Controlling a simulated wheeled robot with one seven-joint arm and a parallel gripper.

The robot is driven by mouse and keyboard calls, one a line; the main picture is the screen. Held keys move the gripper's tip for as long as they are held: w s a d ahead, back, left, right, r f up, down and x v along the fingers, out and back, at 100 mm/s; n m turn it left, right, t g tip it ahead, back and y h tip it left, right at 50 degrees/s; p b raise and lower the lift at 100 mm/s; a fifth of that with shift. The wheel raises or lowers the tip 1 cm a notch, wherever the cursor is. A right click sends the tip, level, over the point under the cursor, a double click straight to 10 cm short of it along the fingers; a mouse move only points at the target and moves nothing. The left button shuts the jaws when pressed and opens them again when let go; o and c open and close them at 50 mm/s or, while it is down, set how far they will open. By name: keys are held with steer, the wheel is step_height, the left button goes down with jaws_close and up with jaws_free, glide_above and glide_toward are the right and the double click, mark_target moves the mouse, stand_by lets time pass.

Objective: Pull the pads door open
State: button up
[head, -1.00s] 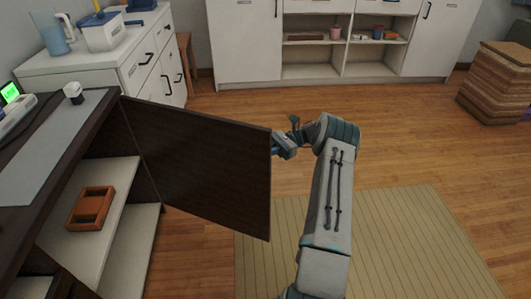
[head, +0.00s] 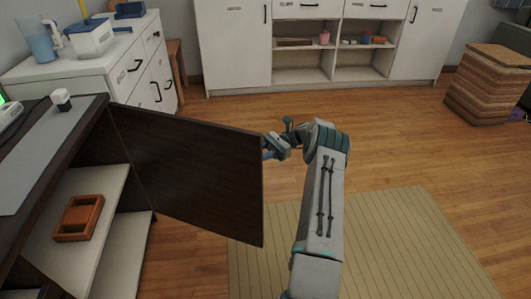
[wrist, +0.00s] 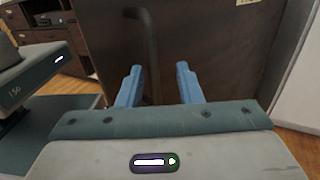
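The dark brown door (head: 190,170) stands wide open from the dark cabinet at the left in the head view. Its inside faces me there, and its outer side (wrist: 215,45) fills the middle of the wrist view. A dark bar handle (wrist: 152,50) runs upright on that outer side. My gripper (head: 272,148) is at the door's free edge, partly behind it. In the wrist view my gripper (wrist: 160,85) has its two blue fingers apart, with the handle's lower part between them in the picture. I cannot tell whether they touch it.
The open cabinet has pale shelves (head: 118,265) with an orange-brown tray (head: 79,218). White drawers (head: 135,75) stand behind the door, and a white shelf unit (head: 232,45) is at the back. A striped mat (head: 400,235) lies at right, and the wooden floor there is clear.

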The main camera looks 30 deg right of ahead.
steer(key=d+b, duration=0.4)
steer(key=d, duration=0.1)
steer(key=shift+w+f+b, duration=0.1)
steer(key=shift+w+b, duration=0.05)
steer(key=shift+b, duration=0.25)
steer(key=shift+d, duration=0.1)
steer(key=shift+c, duration=0.2)
stand_by(0.3)
